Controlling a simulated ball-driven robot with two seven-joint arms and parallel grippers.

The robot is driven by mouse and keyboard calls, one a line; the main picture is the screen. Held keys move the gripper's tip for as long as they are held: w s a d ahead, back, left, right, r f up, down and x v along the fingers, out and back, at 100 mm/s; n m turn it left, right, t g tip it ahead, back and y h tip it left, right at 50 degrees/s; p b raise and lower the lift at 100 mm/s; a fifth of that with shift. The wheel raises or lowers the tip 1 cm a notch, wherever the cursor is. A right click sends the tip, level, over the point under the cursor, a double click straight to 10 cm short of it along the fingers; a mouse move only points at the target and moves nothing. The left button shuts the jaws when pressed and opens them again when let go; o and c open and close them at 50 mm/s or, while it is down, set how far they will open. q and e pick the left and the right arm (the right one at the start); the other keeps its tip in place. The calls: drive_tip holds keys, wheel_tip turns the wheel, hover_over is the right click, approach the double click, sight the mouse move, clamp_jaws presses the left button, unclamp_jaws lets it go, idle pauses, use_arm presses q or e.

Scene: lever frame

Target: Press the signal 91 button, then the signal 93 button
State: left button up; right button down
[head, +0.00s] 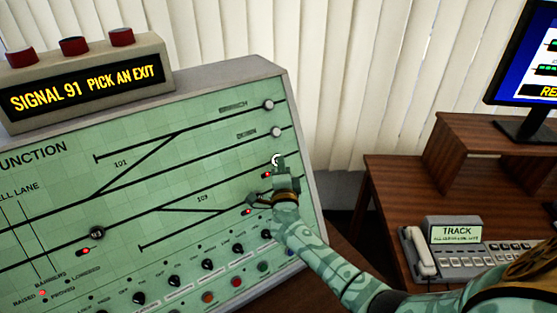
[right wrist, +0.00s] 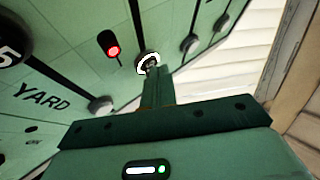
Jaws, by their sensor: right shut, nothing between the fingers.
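The green panel (head: 120,200) carries a track diagram with several round buttons near its right edge. The amber display (head: 88,88) above it reads "SIGNAL 91 PICK AN EXIT". My right gripper (head: 279,163) is shut and empty, its tip at a button with a white ring (head: 275,160). In the right wrist view the shut fingers (right wrist: 155,78) point at the ringed button (right wrist: 147,61) and partly cover it; I cannot tell whether they touch. A black disc (head: 97,234), apparently numbered 93, is at the lower left with a red light beside it. My left gripper is not in view.
Two pale buttons (head: 269,104) (head: 276,132) sit above the ringed one. Knobs and coloured buttons line the panel's lower edge (head: 207,297). A wooden desk (head: 400,178) with a telephone unit (head: 455,245) and a monitor (head: 525,60) stands at right.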

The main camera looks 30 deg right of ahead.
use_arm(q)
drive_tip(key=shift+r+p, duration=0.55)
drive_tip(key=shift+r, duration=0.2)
use_arm(e)
drive_tip(key=shift+s+r, duration=0.35)
drive_tip(key=shift+s, duration=0.25)
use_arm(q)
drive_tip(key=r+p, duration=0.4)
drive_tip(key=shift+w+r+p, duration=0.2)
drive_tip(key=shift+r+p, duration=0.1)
use_arm(e)
drive_tip(key=s, duration=0.1)
drive_tip(key=s+r, duration=0.1)
drive_tip(key=s, duration=0.1)
drive_tip(key=s+r, duration=0.1)
drive_tip(key=shift+s+d+r, duration=0.15)
drive_tip(key=shift+s+d, duration=0.05)
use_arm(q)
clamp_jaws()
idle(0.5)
